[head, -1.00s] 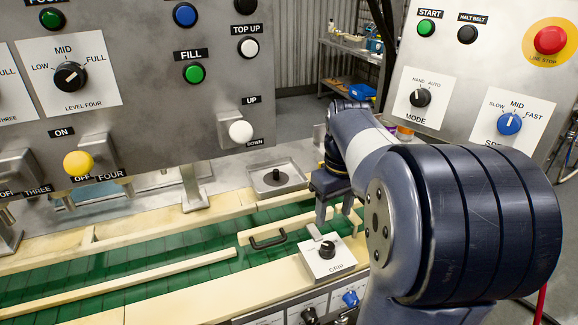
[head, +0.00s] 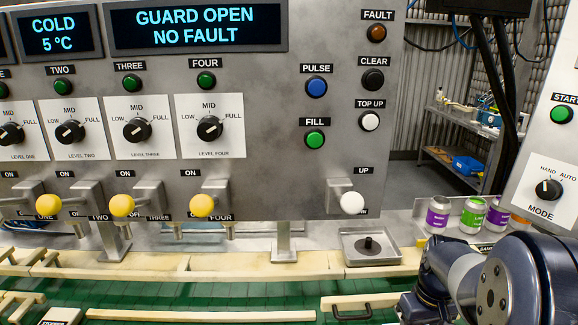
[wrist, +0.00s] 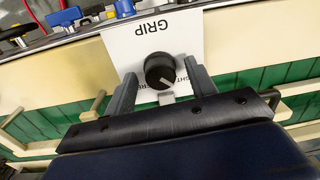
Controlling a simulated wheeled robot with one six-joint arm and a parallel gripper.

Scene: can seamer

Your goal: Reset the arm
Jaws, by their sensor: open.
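My gripper (wrist: 163,82) is open in the wrist view, with its two grey fingers spread apart. The black GRIP knob (wrist: 158,72) on its white plate (wrist: 150,38) shows between the fingers. I see no contact between the fingers and the knob, and cannot tell how far above it they are. In the head view my arm (head: 500,285) is at the lower right, and the fingers are out of sight.
The green conveyor belt (head: 200,300) runs between cream rails (head: 230,265). A black handle (head: 352,312) stands near my arm. The control panel (head: 270,185) with yellow levers is behind. Several labelled cans (head: 438,212) stand at right, beside the MODE panel (head: 545,200).

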